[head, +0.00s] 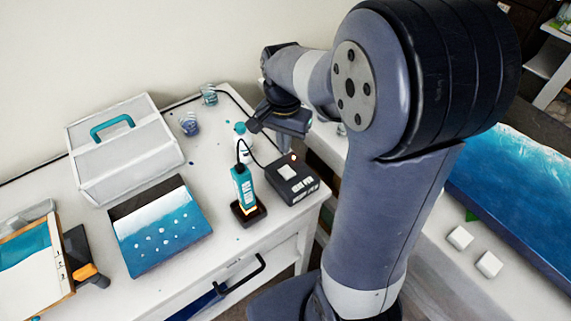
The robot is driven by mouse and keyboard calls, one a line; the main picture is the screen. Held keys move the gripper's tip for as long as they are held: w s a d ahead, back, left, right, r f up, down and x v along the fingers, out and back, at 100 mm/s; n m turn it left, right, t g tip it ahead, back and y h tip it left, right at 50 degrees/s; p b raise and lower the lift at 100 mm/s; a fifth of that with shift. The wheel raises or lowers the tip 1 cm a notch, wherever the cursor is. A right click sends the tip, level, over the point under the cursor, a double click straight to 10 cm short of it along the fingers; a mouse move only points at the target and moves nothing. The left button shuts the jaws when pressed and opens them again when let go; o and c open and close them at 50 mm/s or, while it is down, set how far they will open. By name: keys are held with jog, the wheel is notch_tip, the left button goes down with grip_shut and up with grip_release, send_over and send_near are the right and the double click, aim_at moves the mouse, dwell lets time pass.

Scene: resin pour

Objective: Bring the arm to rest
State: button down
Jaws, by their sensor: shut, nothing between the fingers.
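My gripper (254,123) is shut and empty. It hangs above the back right part of the white table, at the end of my folded arm. A white bottle with a blue cap (241,129) stands just left of and below it in the picture. I cannot tell the exact height of the gripper over the table.
On the white table (190,262) are a teal tool (243,186) upright in a black holder, a dark control box (292,180), two small cups (189,124), a blue-and-white panel (160,226), a white case (122,150) and a clipboard (30,264). White blocks (488,264) lie at right.

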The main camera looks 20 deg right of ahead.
aim_at(284, 169)
notch_tip(284, 169, down, 7)
jog(key=b, duration=0.6)
dwell(0.4)
